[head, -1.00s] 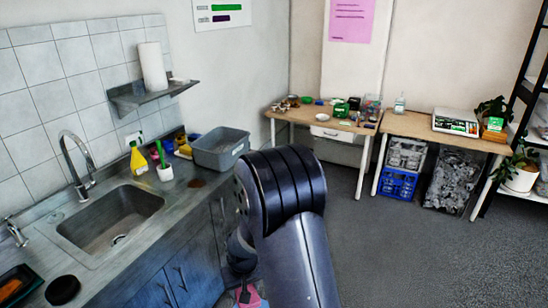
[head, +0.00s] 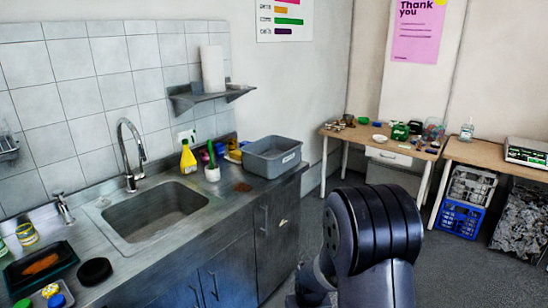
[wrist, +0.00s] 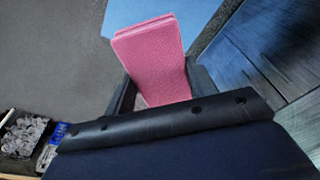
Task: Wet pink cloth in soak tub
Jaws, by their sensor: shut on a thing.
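The pink cloth (wrist: 155,60) is folded and stands up between the two fingers of my gripper (wrist: 155,88) in the wrist view. My gripper is shut on it, with grey floor and blue cabinet fronts behind. In the head view my arm covers the lower right, and neither the gripper's fingers nor the cloth shows. A grey plastic tub (head: 272,158), which may be the soak tub, stands at the right end of the counter. Its inside is only partly seen. My gripper is apart from it.
The counter (head: 215,215) holds a sink (head: 155,212), a yellow bottle (head: 188,158), a white pot with a green brush (head: 212,172) and a black tray (head: 40,268). A desk (head: 370,140) with small items stands at the back. Grey floor is free right of the counter.

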